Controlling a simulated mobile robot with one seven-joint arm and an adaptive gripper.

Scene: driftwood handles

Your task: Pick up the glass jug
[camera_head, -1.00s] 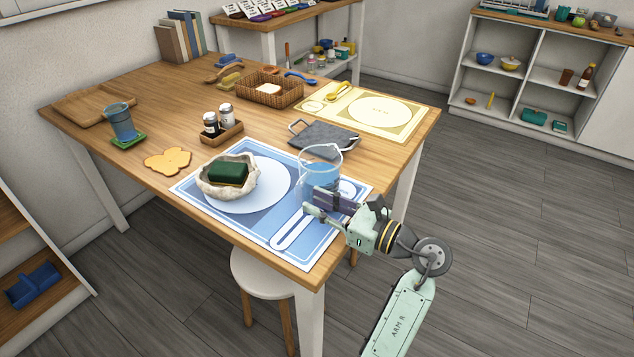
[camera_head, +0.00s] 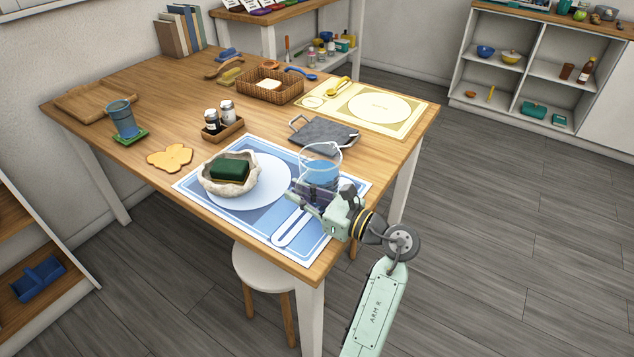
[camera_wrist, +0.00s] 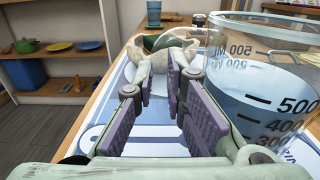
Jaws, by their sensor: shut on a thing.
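The glass jug (camera_head: 321,171) has black measuring marks and blue liquid. It stands upright at the right part of the blue place mat (camera_head: 352,187). My gripper (camera_head: 313,195) is low at the jug's near side, above the mat. In the wrist view the jug (camera_wrist: 265,95) fills the right side, close against the right finger. The purple finger pads of my gripper (camera_wrist: 170,95) show with a gap between them.
A stone-like bowl (camera_head: 212,187) with a green sponge (camera_head: 230,170) sits on the plate (camera_head: 270,190) left of the jug. A dark slate tray (camera_head: 325,135) lies behind the jug. Free floor is at the right.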

